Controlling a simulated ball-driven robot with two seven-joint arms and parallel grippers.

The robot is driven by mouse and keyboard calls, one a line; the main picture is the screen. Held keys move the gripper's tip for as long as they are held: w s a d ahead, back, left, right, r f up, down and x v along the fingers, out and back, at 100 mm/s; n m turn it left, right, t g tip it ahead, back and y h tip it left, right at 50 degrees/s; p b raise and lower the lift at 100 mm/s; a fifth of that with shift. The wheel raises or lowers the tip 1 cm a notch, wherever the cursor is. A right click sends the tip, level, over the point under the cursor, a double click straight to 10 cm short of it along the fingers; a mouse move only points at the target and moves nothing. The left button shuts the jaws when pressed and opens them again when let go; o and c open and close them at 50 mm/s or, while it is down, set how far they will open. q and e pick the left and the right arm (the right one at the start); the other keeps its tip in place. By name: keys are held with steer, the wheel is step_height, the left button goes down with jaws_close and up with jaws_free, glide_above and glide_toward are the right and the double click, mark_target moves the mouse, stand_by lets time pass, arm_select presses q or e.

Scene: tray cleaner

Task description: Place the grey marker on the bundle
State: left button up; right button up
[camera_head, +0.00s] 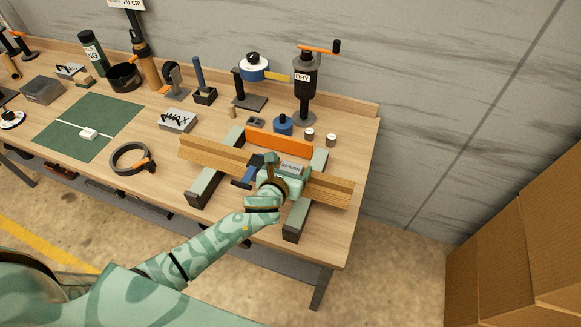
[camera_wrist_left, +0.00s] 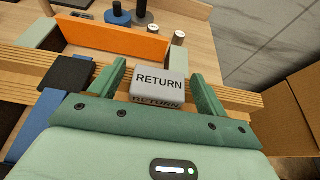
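The grey marker, a small block lettered RETURN (camera_head: 291,167), is at the bundle's upper side; it also shows in the left wrist view (camera_wrist_left: 158,84). The bundle of long tan wooden strips (camera_head: 215,155) lies across two grey-green supports (camera_head: 215,179). My left gripper (camera_head: 285,171) is over the bundle's middle. In the left wrist view its fingers (camera_wrist_left: 160,88) stand either side of the marker, with narrow gaps showing, so it looks open. The marker's underside and exact contact with the bundle are hidden. My right gripper is not in view.
An orange board (camera_head: 279,141) stands upright behind the bundle. A black clamp piece and blue band (camera_head: 247,176) are on the bundle left of the gripper. A DRY device (camera_head: 303,90) and small pots stand behind. A black ring (camera_head: 130,158) lies left. A green mat (camera_head: 92,125) lies further left.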

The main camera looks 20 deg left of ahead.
arm_select(q)
steer(key=shift+r, duration=0.2)
steer(key=p+v, duration=0.3)
steer(key=v, duration=0.9)
steer(key=shift+f, duration=0.1)
